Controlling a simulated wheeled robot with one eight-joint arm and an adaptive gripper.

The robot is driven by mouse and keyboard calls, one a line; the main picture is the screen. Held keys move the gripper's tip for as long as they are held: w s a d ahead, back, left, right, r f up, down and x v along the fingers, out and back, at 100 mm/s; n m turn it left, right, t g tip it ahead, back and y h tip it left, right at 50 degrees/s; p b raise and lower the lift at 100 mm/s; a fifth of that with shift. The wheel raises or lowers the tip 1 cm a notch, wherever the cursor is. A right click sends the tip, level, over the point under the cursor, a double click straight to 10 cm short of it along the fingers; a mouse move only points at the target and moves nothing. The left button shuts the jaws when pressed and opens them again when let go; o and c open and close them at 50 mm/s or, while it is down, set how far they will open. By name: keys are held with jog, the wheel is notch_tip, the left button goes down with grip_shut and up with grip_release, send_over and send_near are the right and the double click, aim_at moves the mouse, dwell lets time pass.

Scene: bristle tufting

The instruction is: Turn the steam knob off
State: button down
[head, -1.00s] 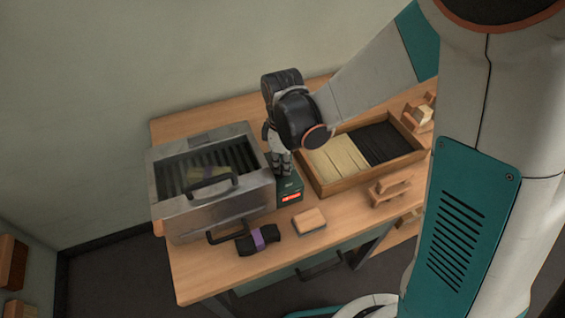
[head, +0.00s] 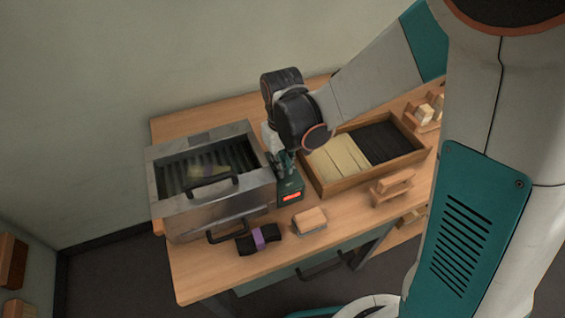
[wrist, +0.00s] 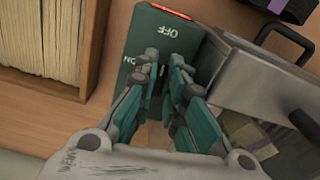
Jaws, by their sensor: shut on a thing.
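The dark green steam control box (head: 290,186) stands on the bench just right of the metal steam chest (head: 225,209). In the wrist view the box (wrist: 140,48) shows white OFF and ON lettering and a lit red panel (wrist: 171,12) at its end. My gripper (head: 285,164) is directly over the box, pointing down. In the wrist view my gripper (wrist: 163,70) has its two fingers close together over the box top. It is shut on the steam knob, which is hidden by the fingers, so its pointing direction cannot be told.
A wooden tray (head: 318,187) of pale and black bristles is close on the right. A black bundle with a purple band (head: 259,238) and a wooden block (head: 309,218) lie in front.

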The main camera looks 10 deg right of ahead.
jog(key=shift+m, duration=0.6)
jog(key=c, duration=1.7)
grip_release()
jog(key=shift+o, duration=0.2)
